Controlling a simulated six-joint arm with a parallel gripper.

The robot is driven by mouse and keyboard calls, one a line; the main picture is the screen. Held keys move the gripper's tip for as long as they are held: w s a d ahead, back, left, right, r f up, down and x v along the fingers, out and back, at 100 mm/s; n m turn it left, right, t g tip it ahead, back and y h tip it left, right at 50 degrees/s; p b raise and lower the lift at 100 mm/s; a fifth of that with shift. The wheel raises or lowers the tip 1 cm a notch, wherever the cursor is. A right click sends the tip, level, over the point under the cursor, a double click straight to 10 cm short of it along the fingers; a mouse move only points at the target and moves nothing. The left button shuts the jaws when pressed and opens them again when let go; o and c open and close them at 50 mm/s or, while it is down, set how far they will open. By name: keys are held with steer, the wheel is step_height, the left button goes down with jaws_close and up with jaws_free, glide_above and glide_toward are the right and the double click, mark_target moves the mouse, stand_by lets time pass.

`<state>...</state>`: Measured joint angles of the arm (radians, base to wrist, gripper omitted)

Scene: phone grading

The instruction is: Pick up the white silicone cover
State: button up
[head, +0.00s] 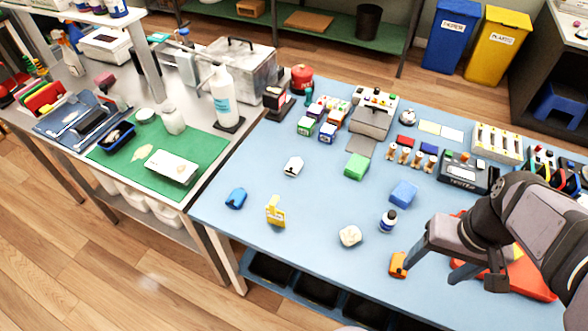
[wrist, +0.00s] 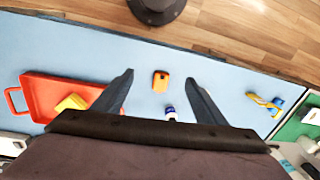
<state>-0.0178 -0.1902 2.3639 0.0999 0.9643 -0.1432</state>
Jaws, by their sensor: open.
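The white silicone cover (head: 293,166) is a small pale piece with a dark opening at one end. It lies flat on the blue mat (head: 325,205), left of the middle in the head view. I cannot make it out in the wrist view. My gripper (head: 435,274) is at the right front of the mat, well away from the white cover. In the wrist view my gripper (wrist: 159,78) has its two dark fingers spread, with nothing held. An orange cover (wrist: 160,81) lies on the mat below and between them; the head view also shows it (head: 398,264).
A blue cover (head: 236,198) and a yellow stand (head: 276,211) lie left. A crumpled white cloth (head: 350,236), small bottle (head: 388,220), blue block (head: 404,193) and green block (head: 357,166) stand between. A red tray (wrist: 40,90) is beside my gripper. Mat around the white cover is clear.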

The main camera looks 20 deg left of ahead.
steer(key=w+a+n+y+b, duration=0.6)
steer(key=w+a+n+b, duration=0.2)
steer(key=w+a, duration=0.65)
steer(key=w+a+n+y+b, duration=0.8)
steer(key=w+a, duration=0.3)
steer(key=a, duration=0.6)
steer(key=h, duration=0.2)
glide_toward(300, 167)
steer(key=shift+w+a+f+n, duration=0.15)
steer(key=shift+a+n, duration=0.05)
steer(key=shift+a, duration=0.15)
steer(key=shift+w+a+f+n, duration=0.1)
steer(key=shift+a+f+n, duration=0.1)
steer(key=shift+a, duration=0.15)
steer(key=shift+a+f, duration=0.2)
steer(key=shift+a, duration=0.5)
steer(key=shift+f+p+x, duration=0.1)
steer(key=shift+p+x, duration=0.5)
steer(key=shift+x, duration=0.85)
steer(key=shift+f+p+x, duration=0.15)
steer(key=shift+p+x, duration=0.4)
steer(key=shift+x, duration=0.9)
steer(key=shift+s+d, duration=0.1)
steer(key=shift+s, duration=0.05)
steer(key=c, duration=1.1)
